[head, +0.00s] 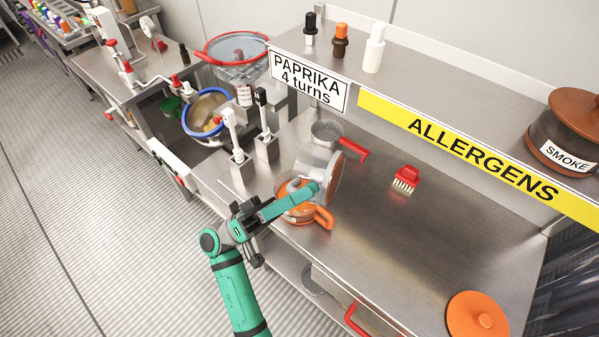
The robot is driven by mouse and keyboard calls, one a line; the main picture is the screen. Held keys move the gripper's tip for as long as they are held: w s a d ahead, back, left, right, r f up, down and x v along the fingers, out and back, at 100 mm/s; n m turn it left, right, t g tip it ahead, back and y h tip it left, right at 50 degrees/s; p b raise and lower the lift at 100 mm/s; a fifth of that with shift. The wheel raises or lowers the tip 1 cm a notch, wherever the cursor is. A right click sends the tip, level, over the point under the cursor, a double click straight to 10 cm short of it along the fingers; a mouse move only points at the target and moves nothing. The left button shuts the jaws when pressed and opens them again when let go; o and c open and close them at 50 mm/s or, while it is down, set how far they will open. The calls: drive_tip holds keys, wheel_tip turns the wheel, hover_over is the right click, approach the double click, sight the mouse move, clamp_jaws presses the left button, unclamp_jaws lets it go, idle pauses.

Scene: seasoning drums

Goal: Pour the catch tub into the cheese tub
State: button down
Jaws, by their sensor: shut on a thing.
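A clear, pale tub (318,163), which I take for the catch tub, is tilted on its side at the left part of the steel counter. My gripper (317,188) is shut on it, and the arm reaches in from the lower left. Directly below and partly hidden by my arm is an orange tub (297,211) with an orange handle and a small pale label, which I take for the cheese tub. The held tub is over it. I cannot tell whether anything flows between them, and the insides do not show.
An orange lid (477,315) lies at front right. Two pump dispensers (236,150) stand left. A shelf with a yellow ALLERGENS strip (470,157) overhangs the back. The counter's middle is clear.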

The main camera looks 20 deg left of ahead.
drive_tip(key=d+f+m+g+y+p, duration=0.1)
drive_tip(key=d+f+m+g+y, duration=0.2)
drive_tip(key=d+y, duration=0.3)
drive_tip(key=s+d+f+m+g+y+p, duration=0.1)
drive_tip(key=d+f+m+g+y+p, duration=0.1)
drive_tip(key=d+y, duration=0.5)
drive_tip(key=d+f+m+g, duration=0.1)
drive_tip(key=d+f+m, duration=0.1)
drive_tip(key=d+m, duration=0.1)
drive_tip(key=shift+s+d+f+g, duration=0.15)
drive_tip(key=shift+d+f+g, duration=0.1)
drive_tip(key=shift+f+g, duration=0.05)
